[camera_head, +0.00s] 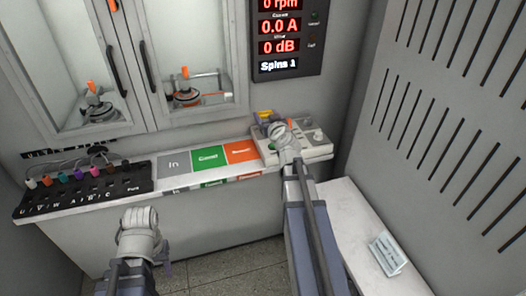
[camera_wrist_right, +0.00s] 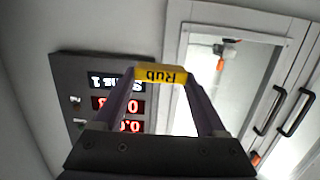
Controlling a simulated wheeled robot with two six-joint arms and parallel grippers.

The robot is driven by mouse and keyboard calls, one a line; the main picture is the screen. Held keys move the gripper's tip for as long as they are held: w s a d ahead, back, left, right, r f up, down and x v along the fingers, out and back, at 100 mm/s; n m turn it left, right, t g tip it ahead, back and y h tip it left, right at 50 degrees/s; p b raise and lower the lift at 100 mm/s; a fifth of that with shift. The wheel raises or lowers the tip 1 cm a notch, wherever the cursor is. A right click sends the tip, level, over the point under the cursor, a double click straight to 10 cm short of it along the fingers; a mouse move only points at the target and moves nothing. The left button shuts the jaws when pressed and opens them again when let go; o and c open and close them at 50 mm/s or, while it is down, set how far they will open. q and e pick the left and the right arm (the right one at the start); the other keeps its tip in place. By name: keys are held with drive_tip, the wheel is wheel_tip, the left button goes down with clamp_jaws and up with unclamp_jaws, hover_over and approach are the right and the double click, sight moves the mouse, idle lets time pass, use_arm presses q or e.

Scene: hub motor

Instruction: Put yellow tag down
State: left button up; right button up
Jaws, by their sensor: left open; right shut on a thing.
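The yellow tag (camera_wrist_right: 161,74), lettered "Rub", is between the fingertips of my right gripper (camera_wrist_right: 160,78) in the right wrist view. The gripper is shut on it, and the lettering appears upside down there. In the head view my right gripper (camera_head: 281,128) is over the grey tray (camera_head: 318,150) at the right end of the ledge. Yellow shows just beyond the wrist there, but I cannot tell whether it is the held tag. My left gripper (camera_head: 140,222) is low at the left, in front of the ledge and away from the tag; its fingers are hardly visible.
The ledge carries grey "In", green (camera_head: 208,158) and orange (camera_head: 241,151) panels. A black rack (camera_head: 85,190) with coloured plugs sits at its left. Glass-doored cabinets (camera_head: 185,50) and a red-digit display (camera_head: 283,28) stand behind. A white card (camera_head: 388,253) stands on the right-hand surface.

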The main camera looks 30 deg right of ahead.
drive_tip(key=s+a+f+b, duration=0.2)
drive_tip(key=a+f+b, duration=0.2)
drive_tip(key=f+b, duration=0.5)
drive_tip(key=s+a+f+b, duration=0.3)
drive_tip(key=a+f+b, duration=0.1)
drive_tip(key=f+b, duration=0.4)
drive_tip(key=shift+a+f+b, duration=0.15)
drive_tip(key=shift+f+b, duration=0.2)
drive_tip(key=shift+f, duration=0.3)
